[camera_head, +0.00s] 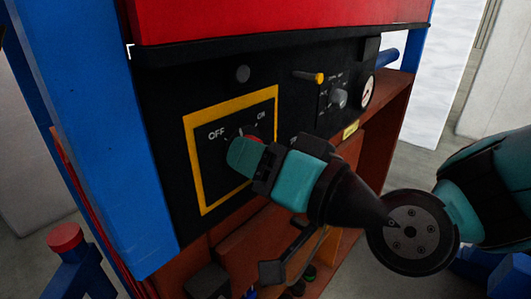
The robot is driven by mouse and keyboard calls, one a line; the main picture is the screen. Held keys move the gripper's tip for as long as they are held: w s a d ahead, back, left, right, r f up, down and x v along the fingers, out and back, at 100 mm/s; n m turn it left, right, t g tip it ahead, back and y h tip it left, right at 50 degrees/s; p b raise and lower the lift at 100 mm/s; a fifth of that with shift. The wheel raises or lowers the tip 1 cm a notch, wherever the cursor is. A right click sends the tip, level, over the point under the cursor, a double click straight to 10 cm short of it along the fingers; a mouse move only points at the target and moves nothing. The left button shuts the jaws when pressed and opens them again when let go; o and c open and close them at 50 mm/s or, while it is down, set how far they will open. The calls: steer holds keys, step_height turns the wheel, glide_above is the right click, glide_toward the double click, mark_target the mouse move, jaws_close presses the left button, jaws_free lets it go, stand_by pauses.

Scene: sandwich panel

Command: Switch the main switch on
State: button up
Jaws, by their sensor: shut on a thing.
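The main switch (250,134) sits inside a yellow square frame (198,183) on a black panel, with the labels OFF at left and ON at upper right. Only a bit of its red part shows. My gripper (244,156), with teal fingers, reaches in from the right and is shut on the switch. The fingers cover most of it, so I cannot tell which label its handle points to.
Right of the frame, the panel carries a yellow-tipped lever (318,78), a grey knob (339,98) and a round gauge (368,90). A red cover (270,18) overhangs above. A blue post (100,130) stands left. A brown shelf (225,252) lies below.

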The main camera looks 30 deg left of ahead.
steer(key=m+p, duration=0.1)
steer(key=m, duration=0.4)
steer(key=shift+r+m, duration=0.15)
steer(key=shift+m, duration=0.15)
steer(key=m+p, duration=0.2)
steer(key=m, duration=0.3)
stand_by(0.4)
steer(key=o, duration=0.9)
steer(key=b+v, duration=1.4)
steer(key=v, duration=0.3)
steer(key=shift+d, duration=0.2)
